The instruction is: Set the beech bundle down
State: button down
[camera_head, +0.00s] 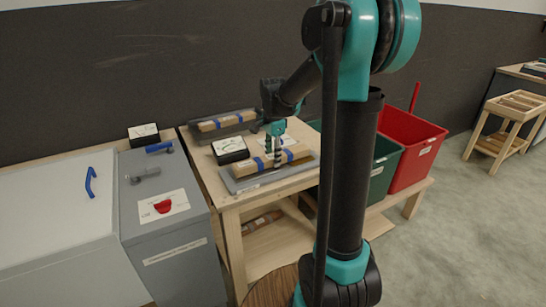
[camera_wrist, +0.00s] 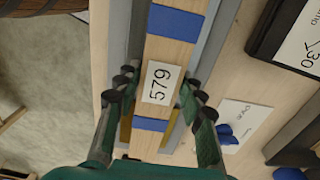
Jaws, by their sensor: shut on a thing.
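The beech bundle, pale wood with blue bands (camera_head: 247,168), lies along a grey tray (camera_head: 310,166) at the front of the wooden table in the head view. In the wrist view, the bundle (camera_wrist: 167,58) runs from top to bottom and bears a white label reading 579. My gripper (camera_head: 277,148) comes down on the bundle from above. Grey tray edges show along the bundle. I cannot tell whether its underside touches the tray.
A second banded bundle (camera_head: 226,121) lies in a grey tray at the table's back. A black box with a white card (camera_head: 230,149) stands between the trays. Green (camera_head: 384,172) and red (camera_head: 408,150) bins are at the right. A grey cabinet (camera_head: 172,240) adjoins the left.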

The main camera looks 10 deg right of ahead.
jog(key=shift+f, duration=0.1)
jog(key=c, duration=0.9)
grip_release()
notch_tip(320, 180, up, 12)
jog(key=s+d+f+n+t, duration=0.1)
jog(key=s+f+n, duration=0.3)
jog(key=s+f, duration=0.3)
jog(key=s+d+f+n+t, duration=0.1)
jog(key=s+f+n, duration=0.4)
jog(key=s+f, duration=0.2)
jog(key=s+d+f+n+t, duration=0.2)
jog(key=s+f+n, duration=0.3)
jog(key=s, duration=0.3)
jog(key=shift+f, duration=0.9)
